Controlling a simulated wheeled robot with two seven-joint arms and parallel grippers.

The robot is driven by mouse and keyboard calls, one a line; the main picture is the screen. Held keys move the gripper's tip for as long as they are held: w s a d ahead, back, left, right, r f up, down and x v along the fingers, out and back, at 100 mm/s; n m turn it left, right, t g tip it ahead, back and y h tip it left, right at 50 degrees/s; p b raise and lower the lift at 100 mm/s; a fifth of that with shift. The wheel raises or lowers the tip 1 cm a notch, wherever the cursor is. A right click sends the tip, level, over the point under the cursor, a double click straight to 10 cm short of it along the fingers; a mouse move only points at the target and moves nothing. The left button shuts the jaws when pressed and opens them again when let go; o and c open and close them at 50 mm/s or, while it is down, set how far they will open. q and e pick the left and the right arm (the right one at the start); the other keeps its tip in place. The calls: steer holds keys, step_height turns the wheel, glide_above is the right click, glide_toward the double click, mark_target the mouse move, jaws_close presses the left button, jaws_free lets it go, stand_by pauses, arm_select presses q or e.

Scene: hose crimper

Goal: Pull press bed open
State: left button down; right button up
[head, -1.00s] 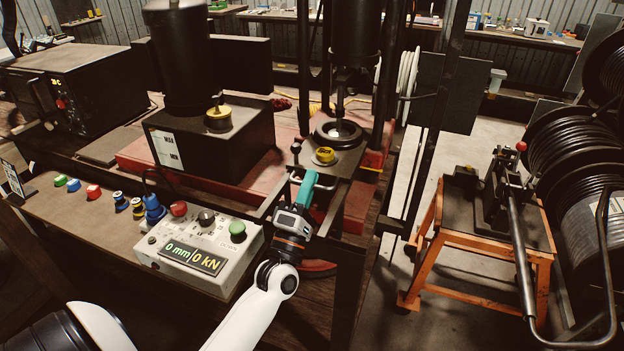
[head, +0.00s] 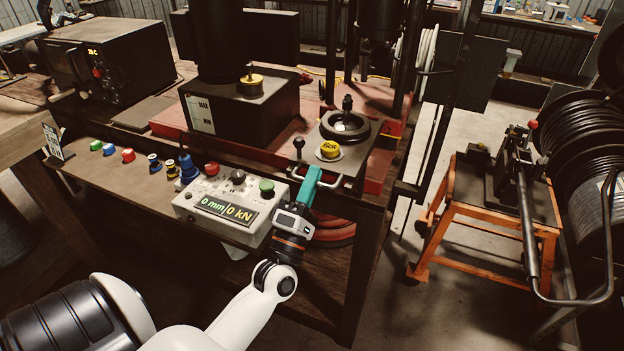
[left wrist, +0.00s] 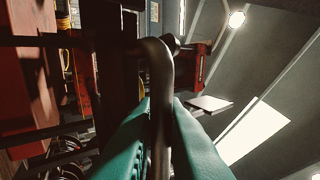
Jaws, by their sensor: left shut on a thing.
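The press bed (head: 372,142) is a dark flat slide with a round black die ring (head: 345,126) and a yellow-topped knob (head: 330,150) on it. A metal bar handle (head: 335,184) runs along its front edge. My left gripper (head: 314,178), with teal fingers, is at the left part of this handle. In the left wrist view the teal fingers are closed around the handle bar (left wrist: 160,100). The bed sticks out toward me from under the press column. My right gripper is not in view.
A control box (head: 225,206) reading 0 mm and 0 kN stands left of my gripper. Buttons and plugs lie along the bench front. An orange stand (head: 480,228) with a lever tool and hose reels are at right. Open floor lies between.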

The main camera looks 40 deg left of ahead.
arm_select(q)
steer(key=c, duration=1.8)
jaws_free()
steer(key=shift+w, duration=0.1)
steer(key=shift+f, duration=0.1)
steer(key=b+v, duration=0.5)
steer(key=v, duration=0.7)
steer(key=shift+h, duration=0.3)
